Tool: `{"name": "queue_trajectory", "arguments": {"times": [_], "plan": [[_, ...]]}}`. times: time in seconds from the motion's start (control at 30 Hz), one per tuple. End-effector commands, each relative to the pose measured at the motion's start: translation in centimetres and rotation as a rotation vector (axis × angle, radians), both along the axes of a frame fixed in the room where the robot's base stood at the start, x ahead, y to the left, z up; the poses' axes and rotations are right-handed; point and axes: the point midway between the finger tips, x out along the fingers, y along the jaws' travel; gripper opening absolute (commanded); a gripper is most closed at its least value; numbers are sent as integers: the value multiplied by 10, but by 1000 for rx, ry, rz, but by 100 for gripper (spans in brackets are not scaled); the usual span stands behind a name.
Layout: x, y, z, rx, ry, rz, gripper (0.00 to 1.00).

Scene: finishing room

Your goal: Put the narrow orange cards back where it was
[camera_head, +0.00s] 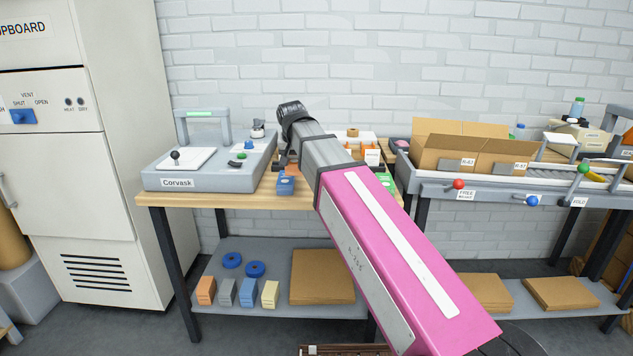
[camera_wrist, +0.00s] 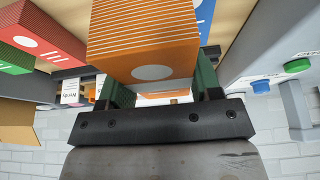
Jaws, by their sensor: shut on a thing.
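The narrow orange cards (camera_wrist: 145,40) form a striped stack with a pale oval on its face, close up in the wrist view. My gripper (camera_wrist: 163,80) is shut on this stack, with a dark green finger on either side. In the head view my own arm hides the gripper and most of what it holds, over the wooden table (camera_head: 168,198). Red cards (camera_wrist: 40,22) and green cards (camera_wrist: 14,62) lie to the left of the stack in the wrist view. Part of a blue item (camera_wrist: 205,14) shows at its right. I cannot tell whether the stack touches the table.
A grey Corvask machine (camera_head: 178,184) stands at the table's left. A blue item (camera_head: 286,184) and a green item (camera_head: 385,180) lie near my arm. Cardboard boxes (camera_head: 450,150) sit on the conveyor at right. The lower shelf (camera_head: 240,306) holds several blocks, blue rolls and cardboard.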

Motion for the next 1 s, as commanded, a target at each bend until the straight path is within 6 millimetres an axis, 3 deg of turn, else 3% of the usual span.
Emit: {"name": "queue_trajectory", "arguments": {"times": [0.2,0.4,0.6,0.9,1.0], "plan": [[9,-43,-26,1,1,-2,24],[15,-65,-41,0,0,0,24],[16,-69,-47,1,1,1,24],[15,-69,-81,1,1,1,24],[16,-69,-83,1,0,1,24]]}}
